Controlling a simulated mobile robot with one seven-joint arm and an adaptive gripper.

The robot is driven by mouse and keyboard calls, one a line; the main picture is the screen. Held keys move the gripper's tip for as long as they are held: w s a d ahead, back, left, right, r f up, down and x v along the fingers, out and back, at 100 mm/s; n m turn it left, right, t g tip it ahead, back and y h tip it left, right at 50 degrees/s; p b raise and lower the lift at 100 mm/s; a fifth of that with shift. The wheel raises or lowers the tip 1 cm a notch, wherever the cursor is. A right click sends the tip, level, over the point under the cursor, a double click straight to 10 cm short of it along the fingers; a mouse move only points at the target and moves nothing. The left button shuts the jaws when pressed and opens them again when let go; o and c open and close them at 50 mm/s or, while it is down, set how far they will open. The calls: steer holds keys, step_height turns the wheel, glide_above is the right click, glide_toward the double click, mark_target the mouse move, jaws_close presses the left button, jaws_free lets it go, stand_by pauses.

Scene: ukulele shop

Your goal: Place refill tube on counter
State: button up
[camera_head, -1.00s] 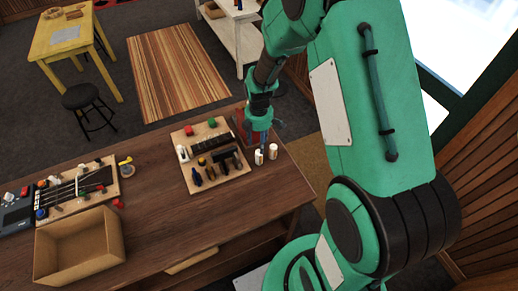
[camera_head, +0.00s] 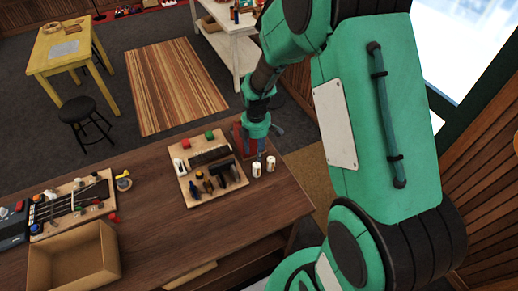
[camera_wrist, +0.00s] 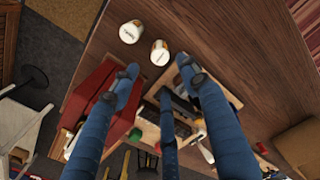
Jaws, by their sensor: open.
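Two small white labelled cylinders (camera_head: 257,169) stand upright side by side near the right end of the wooden counter (camera_head: 155,225). They also show at the top of the wrist view (camera_wrist: 131,31). I cannot tell whether either is the refill tube; nothing else is clearly recognisable as one. My gripper (camera_head: 261,152) points down just behind the cylinders in the head view. In the wrist view its blue fingers (camera_wrist: 158,73) are spread and hold nothing. They are apart from the cylinders and partly hide a red object and a tool board.
The tool board (camera_head: 230,186) with several tools lies left of the cylinders. A red block-like object (camera_head: 238,135) stands beside my gripper. An open cardboard box (camera_head: 72,262) and a ukulele on a board (camera_head: 72,205) are at left. The counter's middle is clear.

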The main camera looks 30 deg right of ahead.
steer(key=s+a+r+m+t, duration=0.15)
steer(key=s+r+m, duration=0.25)
steer(key=r, duration=0.7)
steer(key=s+a+r+m+t, duration=0.1)
steer(key=s+a+r+m, duration=0.2)
steer(key=r, duration=0.8)
steer(key=s+a+r+m+t, duration=0.1)
steer(key=s+r+m, duration=0.3)
steer(key=s, duration=0.5)
steer(key=s+a+r+m+t, duration=0.2)
steer(key=s+r+m, duration=0.3)
steer(key=s+r, duration=0.4)
steer(key=shift+s+a, duration=0.15)
steer(key=shift+a, duration=0.1)
step_height(320, 180, down, 18)
steer(key=b, duration=1.7)
steer(key=shift+r, duration=0.25)
